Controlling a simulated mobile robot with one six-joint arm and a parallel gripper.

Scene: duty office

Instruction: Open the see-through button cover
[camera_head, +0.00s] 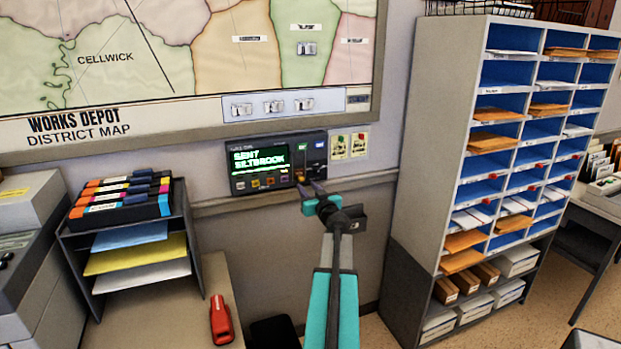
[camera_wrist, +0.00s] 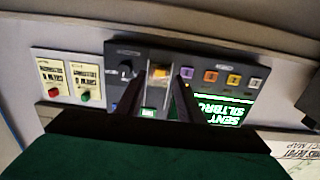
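The button panel (camera_head: 279,163) is a dark wall box with a green-lit screen reading "SENT SILTBROOK". An amber button (camera_wrist: 158,72) sits near the panel edge in the wrist view, which shows the panel upside down. A pale, glassy patch around this button may be the see-through cover; its outline and whether it is raised cannot be made out. My gripper (camera_head: 310,186) is at the panel's lower right. In the wrist view my gripper (camera_wrist: 160,88) has its two dark fingers apart, one on each side of the amber button. Contact with the cover is unclear.
Two instruction cards (camera_head: 350,146) hang right of the panel. A district map (camera_head: 180,65) is above it. A tall pigeonhole shelf (camera_head: 440,130) stands to the right. A paper rack (camera_head: 190,225) and a red stapler (camera_head: 221,320) are on the desk at left.

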